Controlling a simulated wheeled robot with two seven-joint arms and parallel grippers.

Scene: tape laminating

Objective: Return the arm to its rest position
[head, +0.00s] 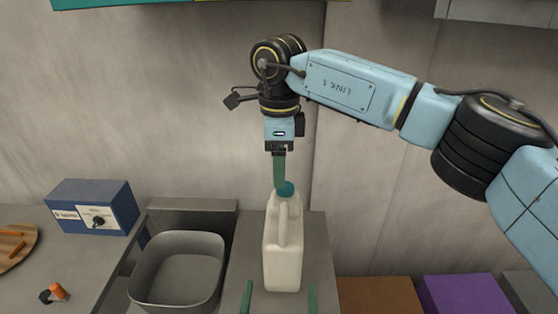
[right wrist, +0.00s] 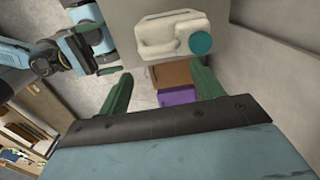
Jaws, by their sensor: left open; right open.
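A white jug (head: 283,245) with a teal cap (head: 286,189) stands upright on a grey counter. My right gripper (head: 280,186) hangs pointing down from above, its green fingers seen edge-on, tips at the cap's height in the picture. In the right wrist view its fingers (right wrist: 162,68) are spread with nothing between them, and the jug (right wrist: 165,35) and cap (right wrist: 201,42) lie beyond the tips. My left gripper (head: 281,285) is open and empty; its two green fingertips show low in the head view, in front of the jug on either side.
A grey sink basin (head: 180,270) is left of the jug. A blue box with a dial (head: 92,210) stands further left, with an orange-and-black item (head: 56,293) and a wooden board (head: 20,250). Brown (head: 380,296) and purple (head: 462,294) boxes are at right. A wall stands behind.

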